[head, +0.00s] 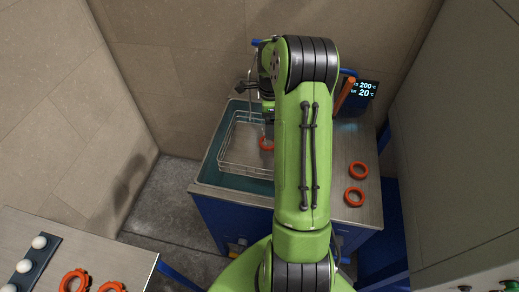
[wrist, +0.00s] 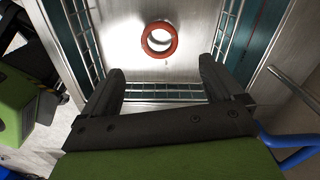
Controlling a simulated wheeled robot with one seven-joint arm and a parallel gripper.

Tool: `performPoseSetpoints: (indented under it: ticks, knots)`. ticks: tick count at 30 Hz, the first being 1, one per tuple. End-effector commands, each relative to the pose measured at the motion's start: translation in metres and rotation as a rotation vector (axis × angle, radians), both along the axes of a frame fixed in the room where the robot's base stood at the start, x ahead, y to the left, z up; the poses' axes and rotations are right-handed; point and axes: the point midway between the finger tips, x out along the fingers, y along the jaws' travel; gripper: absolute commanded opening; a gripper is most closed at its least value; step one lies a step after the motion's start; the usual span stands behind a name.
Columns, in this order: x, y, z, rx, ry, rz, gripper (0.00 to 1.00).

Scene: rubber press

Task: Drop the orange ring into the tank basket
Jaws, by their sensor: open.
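An orange ring (wrist: 159,39) lies flat on the metal floor inside the wire tank basket (wrist: 222,42). In the head view the same ring (head: 266,144) shows at the basket's right side, partly hidden by my arm. The basket (head: 222,166) sits in the teal-lined tank (head: 208,176). My gripper (wrist: 160,77) is open and empty above the basket, its fingers apart with the ring beyond them. In the head view my arm hides most of my gripper. Two more orange rings, (head: 359,170) and (head: 354,196), lie on the metal top right of the tank.
A display (head: 365,88) reading 200 and 20 stands behind the tank's right side. A metal table (head: 130,258) at the lower left bears two orange rings and a dark strip with several white balls (head: 24,265). Walls stand close at the left and back, and a grey cabinet (head: 450,150) at the right.

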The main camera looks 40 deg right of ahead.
Motion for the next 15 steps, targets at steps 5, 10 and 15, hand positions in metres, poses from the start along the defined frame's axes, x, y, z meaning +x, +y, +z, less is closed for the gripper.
performPoseSetpoints:
  ticks: [5, 10, 15]
  knots:
    - [0.001, -0.001, 0.020, -0.003, -0.003, 0.000, 0.94]
    - [0.001, -0.001, 0.069, -0.004, -0.005, 0.000, 0.94]
    - [0.001, 0.000, 0.117, -0.003, -0.003, 0.000, 0.94]
